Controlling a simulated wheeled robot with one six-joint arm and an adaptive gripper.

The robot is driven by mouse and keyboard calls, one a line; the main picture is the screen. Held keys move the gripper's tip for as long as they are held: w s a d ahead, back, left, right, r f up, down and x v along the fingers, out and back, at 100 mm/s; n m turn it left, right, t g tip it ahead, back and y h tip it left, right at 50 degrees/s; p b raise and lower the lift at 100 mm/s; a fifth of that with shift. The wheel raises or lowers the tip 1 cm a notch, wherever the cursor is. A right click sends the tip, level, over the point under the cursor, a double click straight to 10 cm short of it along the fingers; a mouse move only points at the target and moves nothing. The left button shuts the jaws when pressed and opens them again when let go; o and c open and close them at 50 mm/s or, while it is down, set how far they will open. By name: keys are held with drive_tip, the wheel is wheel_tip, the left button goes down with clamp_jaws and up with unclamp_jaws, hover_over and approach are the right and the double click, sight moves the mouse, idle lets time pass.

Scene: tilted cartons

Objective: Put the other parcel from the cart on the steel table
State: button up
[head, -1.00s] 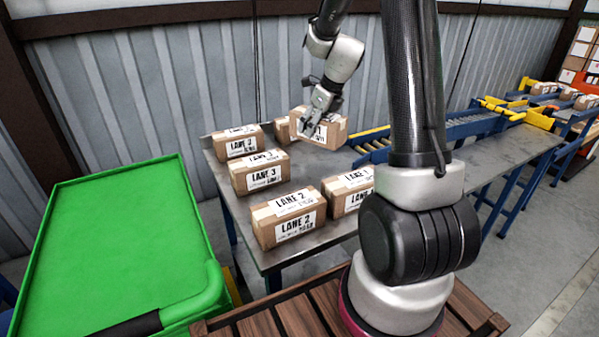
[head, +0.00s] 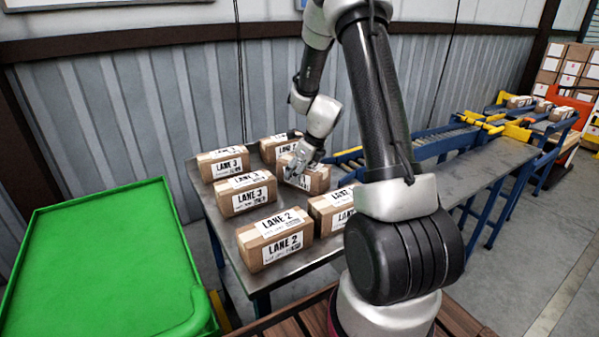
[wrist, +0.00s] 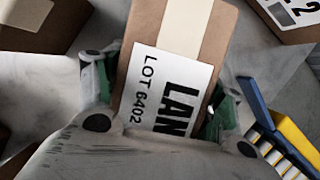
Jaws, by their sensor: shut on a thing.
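My gripper (head: 303,166) is shut on a brown cardboard parcel (head: 318,181) with a white label, at the right side of the steel table (head: 222,237). The parcel is low over the tabletop or on it; I cannot tell if it touches. In the wrist view the parcel (wrist: 187,25) sits between the fingers of my gripper (wrist: 165,95), its label reading "LAN" and "LOT 6402", the rest hidden by the gripper. The green cart (head: 95,265) stands at the left, its visible top bare.
Several parcels stand on the table: two Lane 3 boxes (head: 222,164) at left, two Lane 2 boxes (head: 275,238) in front, and one box (head: 277,147) behind the held one. A roller conveyor (head: 445,143) with blue and yellow frame adjoins at right.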

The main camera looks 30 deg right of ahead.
drive_tip(key=o, duration=1.4)
drive_tip(key=shift+c, duration=0.2)
drive_tip(key=shift+s+r, duration=0.1)
drive_tip(key=shift+r, duration=0.2)
drive_tip(key=v, duration=1.1)
drive_tip(key=shift+s+r, duration=0.2)
drive_tip(key=shift+r, duration=0.1)
drive_tip(key=s+a+r+n, duration=0.4)
drive_tip(key=s+r+n, duration=0.25)
drive_tip(key=n, duration=0.25)
drive_tip(key=s+a+r+n+h, duration=0.1)
drive_tip(key=s+a+r+n, duration=0.1)
drive_tip(key=s+n, duration=0.8)
drive_tip(key=s+a+r+n, duration=0.2)
drive_tip(key=s+r+n, duration=0.3)
drive_tip(key=s+n, duration=0.6)
drive_tip(key=shift+n+h, duration=0.4)
drive_tip(key=shift+n, duration=0.2)
drive_tip(key=shift+r, duration=0.1)
